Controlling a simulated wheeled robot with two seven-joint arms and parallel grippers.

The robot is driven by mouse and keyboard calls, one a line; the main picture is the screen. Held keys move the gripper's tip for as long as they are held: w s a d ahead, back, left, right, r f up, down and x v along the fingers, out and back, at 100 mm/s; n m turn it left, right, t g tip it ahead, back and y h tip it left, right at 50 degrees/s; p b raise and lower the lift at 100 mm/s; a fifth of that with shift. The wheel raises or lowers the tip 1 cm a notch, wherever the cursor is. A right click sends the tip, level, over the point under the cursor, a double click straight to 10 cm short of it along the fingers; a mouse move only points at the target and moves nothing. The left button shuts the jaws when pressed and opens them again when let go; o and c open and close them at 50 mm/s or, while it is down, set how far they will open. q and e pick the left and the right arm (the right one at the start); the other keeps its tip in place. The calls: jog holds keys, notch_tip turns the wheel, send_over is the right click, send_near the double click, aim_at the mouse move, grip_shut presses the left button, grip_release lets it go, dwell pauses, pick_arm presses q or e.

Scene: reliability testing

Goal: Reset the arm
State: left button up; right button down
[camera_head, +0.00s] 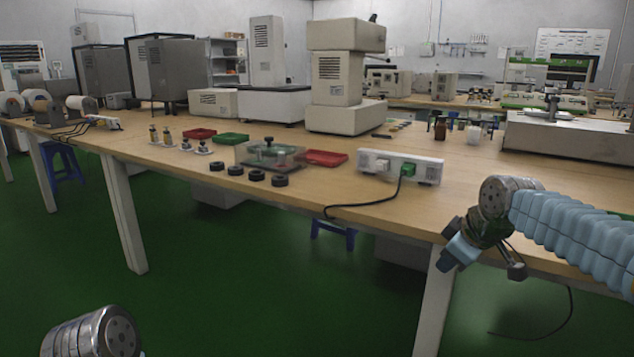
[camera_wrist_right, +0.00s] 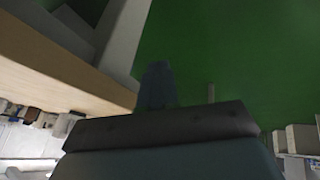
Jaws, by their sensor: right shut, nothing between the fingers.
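My right arm comes in from the right in the head view. Its gripper (camera_head: 452,258) hangs in front of the table's (camera_head: 312,195) near edge, by a table leg, pointing down and to the left. It is shut and holds nothing. In the right wrist view the closed fingers (camera_wrist_right: 156,86) stick out over the green floor, beside the table edge. At the bottom left of the head view only a round metal joint of my left arm shows. My left gripper is out of the frame.
A white power strip (camera_head: 400,166) with a green plug and black cable lies on the table. Black rings (camera_head: 257,175), a red tray (camera_head: 323,158) and a green tray (camera_head: 231,139) sit left of it. A blue stool (camera_head: 333,235) stands underneath. The green floor in front is clear.

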jog(key=s+a+f+m+g+y+p, duration=0.15)
jog(key=a+f, duration=0.25)
jog(key=f, duration=0.9)
jog(key=s+a+f+m+g+p, duration=0.1)
jog(key=a+f+m, duration=0.25)
jog(key=f, duration=1.05)
jog(key=s+a+f+m+g+p, duration=0.1)
jog(key=s+a+f+m, duration=0.2)
jog(key=s+f, duration=0.5)
jog(key=s+a+f+m+g+p, duration=0.1)
jog(key=s+a+f+m, duration=0.2)
jog(key=s+f, duration=0.6)
jog(key=s+y, duration=0.1)
jog(key=s, duration=0.5)
jog(key=shift+a+g, duration=0.25)
jog(key=shift+g, duration=0.1)
